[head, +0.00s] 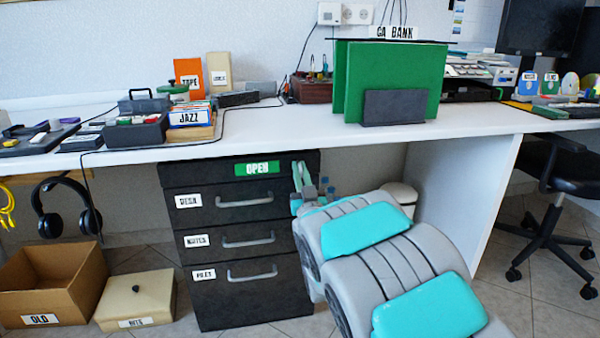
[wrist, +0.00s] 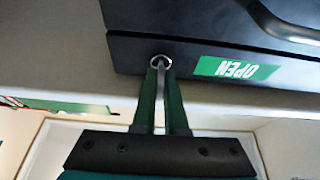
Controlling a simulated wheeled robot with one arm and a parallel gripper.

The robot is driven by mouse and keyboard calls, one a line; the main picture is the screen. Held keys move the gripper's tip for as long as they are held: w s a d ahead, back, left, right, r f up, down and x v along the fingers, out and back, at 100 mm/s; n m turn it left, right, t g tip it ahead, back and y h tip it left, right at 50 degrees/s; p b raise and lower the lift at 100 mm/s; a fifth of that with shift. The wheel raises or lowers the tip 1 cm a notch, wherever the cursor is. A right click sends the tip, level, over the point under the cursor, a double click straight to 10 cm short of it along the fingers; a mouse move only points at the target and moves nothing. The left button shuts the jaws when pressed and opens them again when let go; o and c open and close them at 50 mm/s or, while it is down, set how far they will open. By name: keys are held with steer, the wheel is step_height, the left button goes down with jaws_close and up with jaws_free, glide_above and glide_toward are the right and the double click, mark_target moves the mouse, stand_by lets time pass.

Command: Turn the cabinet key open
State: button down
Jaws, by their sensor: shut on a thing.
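The dark cabinet (head: 240,212) stands under the white desk, with a green OPEN label (head: 258,168) on its top strip. The label also shows upside down in the wrist view (wrist: 236,69). My gripper (head: 300,172) is at the right end of that top strip. In the wrist view my gripper (wrist: 160,72) has its two green fingers shut on the silver key (wrist: 161,61) at the cabinet's dark front. Only a small ring-like part and a thin strip of the key show between the fingers. In the head view the key is hidden, and its exact angle cannot be told.
The white desk top (head: 285,135) runs just above the cabinet. An open cardboard box (head: 35,300) and a lidded beige box (head: 135,295) stand on the floor to the left. A white desk panel (head: 465,195) and a black chair (head: 555,180) are to the right.

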steer(key=shift+f, duration=0.1)
stand_by(0.3)
steer(key=c, duration=1)
jaws_free()
steer(key=shift+o, duration=0.2)
